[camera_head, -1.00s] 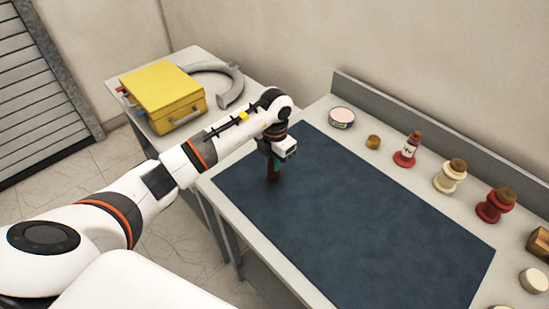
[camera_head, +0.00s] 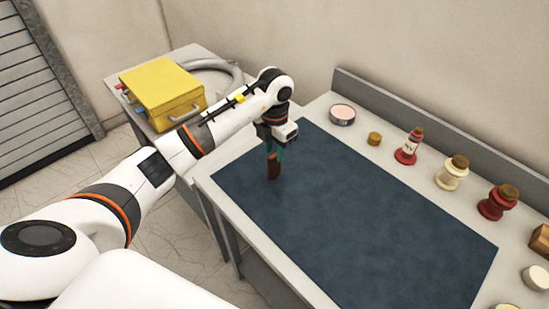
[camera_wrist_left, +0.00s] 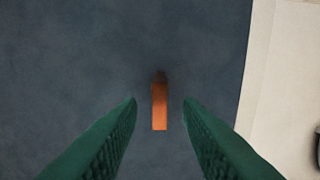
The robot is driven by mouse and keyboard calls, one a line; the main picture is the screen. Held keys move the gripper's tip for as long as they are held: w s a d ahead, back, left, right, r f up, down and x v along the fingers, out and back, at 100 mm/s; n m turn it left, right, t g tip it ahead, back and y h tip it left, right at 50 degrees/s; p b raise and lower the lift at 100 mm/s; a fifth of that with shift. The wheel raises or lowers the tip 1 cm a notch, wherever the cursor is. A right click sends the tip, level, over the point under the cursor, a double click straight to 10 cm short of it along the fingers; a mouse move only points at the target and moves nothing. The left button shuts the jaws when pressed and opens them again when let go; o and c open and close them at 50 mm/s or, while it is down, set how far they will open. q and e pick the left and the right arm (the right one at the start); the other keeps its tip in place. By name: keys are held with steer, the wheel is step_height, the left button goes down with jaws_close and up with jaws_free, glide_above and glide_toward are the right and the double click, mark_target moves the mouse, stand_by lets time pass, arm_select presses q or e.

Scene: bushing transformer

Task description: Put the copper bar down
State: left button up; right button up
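The copper bar (camera_head: 273,168) stands upright on the dark blue mat (camera_head: 370,220), near the mat's far left corner. In the left wrist view the copper bar (camera_wrist_left: 159,107) lies between the fingertips, with a gap on each side. My left gripper (camera_head: 275,150) points down just above the bar. In the left wrist view its green fingers (camera_wrist_left: 159,100) are spread apart and do not touch the bar. My right gripper is not in any view.
Along the bench's back are a pink-topped tin (camera_head: 342,115), a small brass piece (camera_head: 374,139), a red-based bottle (camera_head: 408,148), a cream bushing (camera_head: 452,174) and a red bushing (camera_head: 497,203). A yellow case (camera_head: 162,97) is on the left table. Most of the mat is clear.

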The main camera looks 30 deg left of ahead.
arm_select(q)
step_height(320, 180, up, 7)
steer(key=shift+b, duration=0.7)
steer(key=shift+r, duration=0.75)
